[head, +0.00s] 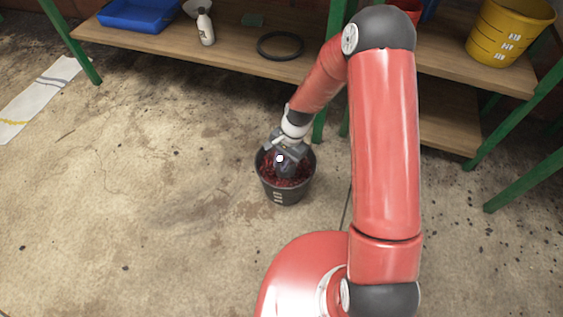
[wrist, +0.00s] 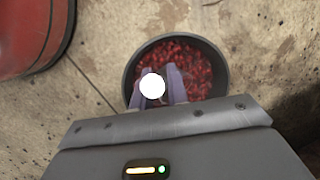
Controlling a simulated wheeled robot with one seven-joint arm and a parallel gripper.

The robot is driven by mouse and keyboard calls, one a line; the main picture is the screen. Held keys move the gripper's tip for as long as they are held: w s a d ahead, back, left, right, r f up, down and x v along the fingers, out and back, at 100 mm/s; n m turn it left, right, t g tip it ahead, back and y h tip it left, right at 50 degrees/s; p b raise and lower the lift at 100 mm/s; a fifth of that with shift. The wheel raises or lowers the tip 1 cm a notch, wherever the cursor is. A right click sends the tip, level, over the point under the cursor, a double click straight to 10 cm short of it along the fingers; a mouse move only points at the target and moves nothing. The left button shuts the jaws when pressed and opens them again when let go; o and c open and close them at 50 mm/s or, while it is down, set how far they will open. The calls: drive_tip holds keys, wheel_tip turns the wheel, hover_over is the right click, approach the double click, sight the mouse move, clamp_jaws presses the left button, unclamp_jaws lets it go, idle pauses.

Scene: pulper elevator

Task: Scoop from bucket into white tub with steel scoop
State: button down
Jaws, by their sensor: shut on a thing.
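The dark bucket (head: 284,195) stands on the floor, filled with red berries (head: 300,170). It also shows in the wrist view, with its rim (wrist: 222,62) and red contents (wrist: 195,60). My gripper (head: 285,166) points down at the bucket's mouth, its fingers over or in the berries. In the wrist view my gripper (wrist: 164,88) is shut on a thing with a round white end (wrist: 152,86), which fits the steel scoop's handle. The scoop's bowl is hidden, so I cannot tell whether it holds berries.
A striped cloth (head: 42,95) lies at left. The floor left of the bucket is clear.

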wheel_tip(320, 180, up, 8)
drive_tip(key=p, duration=0.4)
drive_tip(key=shift+p, duration=0.35)
drive_tip(key=s+f+t+b, duration=0.1)
drive_tip(key=b, duration=0.1)
drive_tip(key=shift+f+b, duration=0.2)
drive_tip(key=shift+b, duration=0.1)
drive_tip(key=s+t+b, duration=0.1)
drive_tip(key=t+b, duration=0.1)
drive_tip(key=b, duration=0.2)
drive_tip(key=s+f+t+b, duration=0.1)
drive_tip(key=t+b, duration=0.1)
drive_tip(key=b, duration=0.2)
drive_tip(key=s+f+t+b, duration=0.1)
drive_tip(key=b, duration=0.3)
drive_tip(key=shift+s+f+n+t, duration=0.2)
drive_tip(key=shift+s+n+t, duration=0.1)
drive_tip(key=shift+n+t, duration=0.1)
